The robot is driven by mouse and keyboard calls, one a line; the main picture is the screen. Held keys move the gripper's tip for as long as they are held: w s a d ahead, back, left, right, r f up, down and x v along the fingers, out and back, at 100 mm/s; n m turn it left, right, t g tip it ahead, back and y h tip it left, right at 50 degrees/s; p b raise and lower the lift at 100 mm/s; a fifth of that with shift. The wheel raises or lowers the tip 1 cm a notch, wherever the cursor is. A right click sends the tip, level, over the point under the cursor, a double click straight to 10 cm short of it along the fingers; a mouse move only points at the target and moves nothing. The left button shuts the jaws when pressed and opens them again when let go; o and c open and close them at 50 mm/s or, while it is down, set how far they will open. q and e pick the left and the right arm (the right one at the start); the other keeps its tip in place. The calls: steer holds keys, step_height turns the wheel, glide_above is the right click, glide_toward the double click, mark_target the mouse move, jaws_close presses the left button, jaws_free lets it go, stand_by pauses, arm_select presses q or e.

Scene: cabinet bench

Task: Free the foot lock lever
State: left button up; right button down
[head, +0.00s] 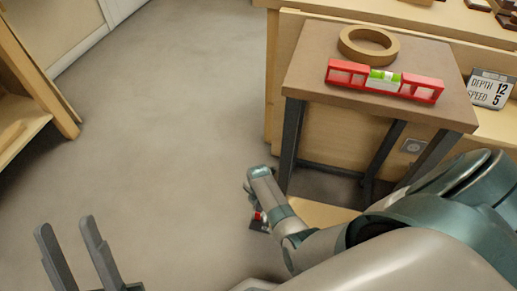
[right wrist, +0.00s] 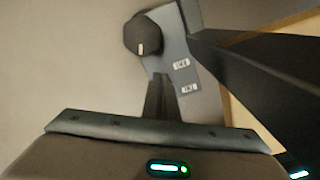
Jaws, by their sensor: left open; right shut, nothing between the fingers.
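In the right wrist view, a dark faceted knob (right wrist: 142,34) with a white mark sits at the upper end of a grey plate (right wrist: 205,100) with two small pale labels. I cannot tell for certain whether the knob belongs to the foot lock lever. My right gripper (right wrist: 157,82) is shut and empty, its fingers just below the knob and beside the plate; contact is unclear. In the head view, my right arm reaches down beside the workbench leg, with a small red and black part (head: 258,217) near its end. My left gripper (head: 69,235) is open and empty at lower left.
The small bench (head: 300,75) has dark legs and carries a red spirit level (head: 424,90) and a tape ring (head: 347,47). A dark leg (right wrist: 255,85) runs close on the right in the right wrist view. Open floor (head: 170,120) lies left.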

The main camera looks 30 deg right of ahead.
steer(key=shift+s+a+p, duration=0.35)
steer(key=shift+s+a, duration=0.05)
steer(key=shift+a, duration=0.05)
steer(key=shift+w+d+r, duration=0.1)
steer(key=shift+r, duration=0.1)
steer(key=shift+w+d+r+p, duration=0.15)
steer(key=shift+d+r+p, duration=0.05)
steer(key=shift+r+p, duration=0.25)
steer(key=shift+w+d+r+p, duration=0.15)
steer(key=shift+r+p, duration=0.2)
steer(key=shift+p, duration=0.15)
steer(key=shift+r, duration=0.1)
step_height(320, 180, up, 7)
steer(key=p, duration=0.8)
stand_by(0.5)
stand_by(0.6)
